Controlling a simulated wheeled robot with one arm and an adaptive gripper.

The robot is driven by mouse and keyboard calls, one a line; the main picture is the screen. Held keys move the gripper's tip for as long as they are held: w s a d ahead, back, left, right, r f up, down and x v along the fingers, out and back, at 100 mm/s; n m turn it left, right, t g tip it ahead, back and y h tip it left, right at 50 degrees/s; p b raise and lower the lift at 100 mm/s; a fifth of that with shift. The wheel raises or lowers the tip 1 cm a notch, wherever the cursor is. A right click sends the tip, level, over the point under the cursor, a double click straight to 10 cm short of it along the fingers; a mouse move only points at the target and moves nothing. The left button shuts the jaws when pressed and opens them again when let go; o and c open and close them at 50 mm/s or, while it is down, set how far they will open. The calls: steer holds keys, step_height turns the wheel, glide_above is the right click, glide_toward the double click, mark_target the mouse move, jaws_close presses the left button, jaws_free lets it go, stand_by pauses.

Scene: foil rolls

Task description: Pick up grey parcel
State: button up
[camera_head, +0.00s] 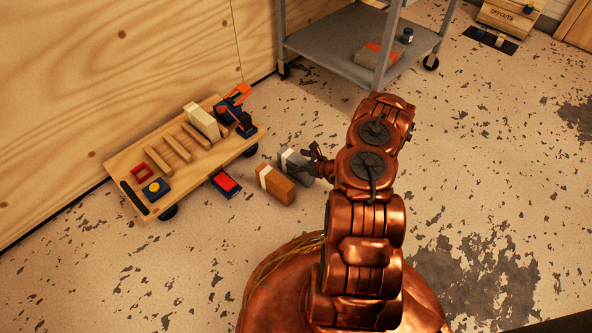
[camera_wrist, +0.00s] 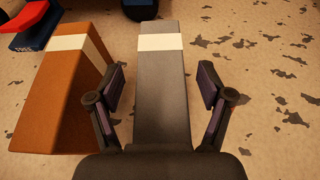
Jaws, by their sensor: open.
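The grey parcel (camera_wrist: 163,85) is a long block with a white band near its far end. It stands on the floor, and in the head view the grey parcel (camera_head: 297,166) is partly hidden by my gripper and the brown parcel. My gripper (camera_head: 318,163) is at its right end in the head view. In the wrist view my gripper (camera_wrist: 162,85) is open, with one finger on each side of the grey parcel and a visible gap on both sides. The near end of the parcel is hidden by the gripper body.
A brown parcel (camera_head: 274,186) with a white band stands close beside the grey one, near my left finger in the wrist view. A low wooden cart (camera_head: 133,162) with blocks and tools is to the left. A grey shelf trolley (camera_head: 335,58) stands behind. Floor on the right is clear.

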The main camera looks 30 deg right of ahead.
steer(key=shift+w+a+f, duration=0.1)
steer(key=shift+w+f, duration=0.05)
steer(key=shift+w, duration=0.3)
steer(key=shift+c, duration=0.4)
jaws_close()
